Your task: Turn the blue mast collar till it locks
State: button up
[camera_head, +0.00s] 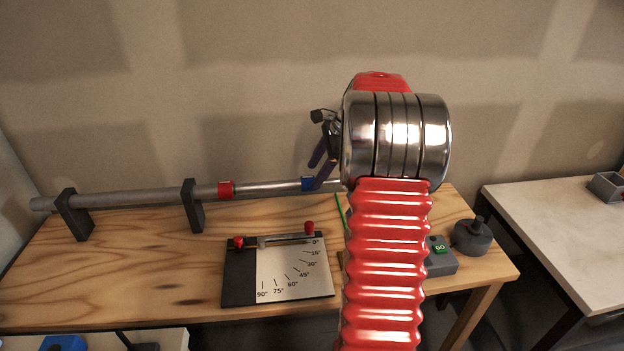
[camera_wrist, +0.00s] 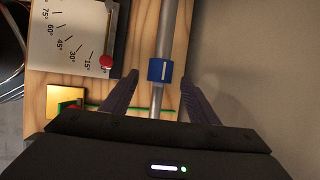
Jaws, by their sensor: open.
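The blue mast collar (camera_head: 308,184) sits on a grey metal mast (camera_head: 268,188) that lies level across black stands above the wooden table. In the wrist view the blue collar (camera_wrist: 160,70) shows a white line mark on its face. My gripper (camera_head: 318,168) is at the collar from above. In the wrist view my gripper (camera_wrist: 158,78) is open, one finger on each side of the mast, with the collar between or just past the fingertips. Gaps show on both sides, and I see no contact. A red collar (camera_head: 225,189) sits further left on the mast.
Two black stands (camera_head: 192,206) hold the mast. A board with an angle scale (camera_head: 293,271) and red knobs lies in front. A box with a green GO button (camera_head: 440,258) and a dark round knob (camera_head: 473,237) stand at the right. The wall is behind.

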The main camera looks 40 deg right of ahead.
aim_at(312, 178)
jog(key=shift+x, duration=1.95)
jog(key=c, duration=1)
jog(key=shift+c, duration=0.2)
